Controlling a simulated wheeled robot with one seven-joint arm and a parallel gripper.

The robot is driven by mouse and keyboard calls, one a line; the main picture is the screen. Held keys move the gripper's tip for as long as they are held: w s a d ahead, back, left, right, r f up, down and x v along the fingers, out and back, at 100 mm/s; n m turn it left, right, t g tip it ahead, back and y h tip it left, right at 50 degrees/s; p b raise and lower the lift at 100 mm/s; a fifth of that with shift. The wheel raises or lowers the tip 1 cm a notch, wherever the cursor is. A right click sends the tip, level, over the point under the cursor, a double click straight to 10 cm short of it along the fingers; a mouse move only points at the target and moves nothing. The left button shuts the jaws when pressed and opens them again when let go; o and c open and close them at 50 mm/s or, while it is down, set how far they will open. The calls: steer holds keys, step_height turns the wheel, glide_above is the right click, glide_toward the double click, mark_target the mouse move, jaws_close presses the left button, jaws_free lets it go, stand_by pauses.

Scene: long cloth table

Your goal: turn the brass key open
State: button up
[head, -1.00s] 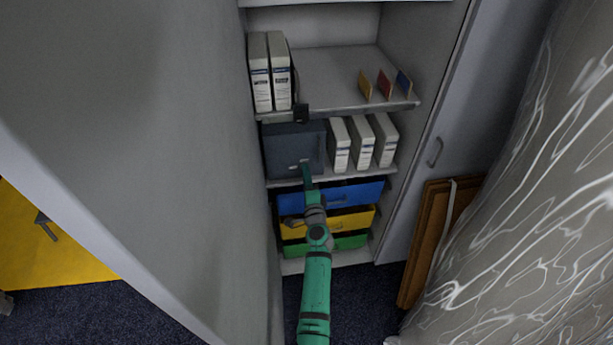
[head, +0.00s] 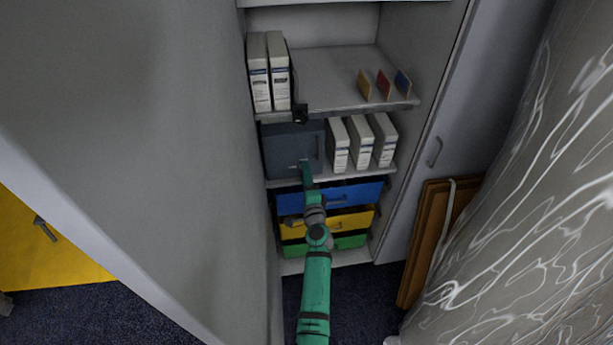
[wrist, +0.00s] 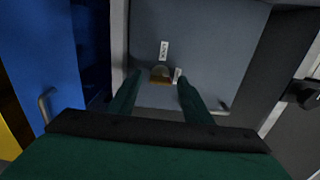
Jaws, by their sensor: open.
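The brass key (wrist: 161,75) shows in the wrist view on the face of a dark grey box door (wrist: 215,45). A small white label (wrist: 164,50) sits beside it, and a second small white mark lies close by. My gripper (wrist: 156,88) is open, with one green finger on each side of the key; I cannot tell whether either finger touches it. In the head view my gripper (head: 304,166) is at the lower part of the grey box (head: 283,146), and the key is too small or hidden to make out there.
The box stands on a cabinet shelf beside several white binders (head: 360,142). Below are blue (head: 358,191), yellow (head: 350,222) and green (head: 350,241) drawers. A large grey cabinet door (head: 150,130) stands open at left. A patterned cloth (head: 520,220) fills the right.

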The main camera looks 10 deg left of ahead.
steer(key=v, duration=1)
steer(key=shift+s, duration=0.4)
steer(key=shift+d, duration=0.15)
steer(key=s+d+f+n+h, duration=0.2)
steer(key=s+d+f, duration=0.1)
steer(key=s, duration=0.6)
steer(key=s+d+f+n+g+h, duration=0.1)
steer(key=s+d+f+h, duration=0.2)
steer(key=s, duration=0.6)
steer(key=s+d+f+n, duration=0.2)
steer(key=s+d, duration=0.2)
steer(key=s, duration=0.6)
steer(key=s+d+r+n+h, duration=0.1)
steer(key=s+r+n, duration=0.3)
steer(key=s, duration=0.6)
steer(key=s+d+r+n+h, duration=0.1)
steer(key=s+r+n, duration=0.3)
steer(key=s+r, duration=0.5)
steer(key=shift+s+d+r+n, duration=0.15)
steer(key=shift+s+d+n, duration=0.25)
steer(key=shift+s, duration=0.6)
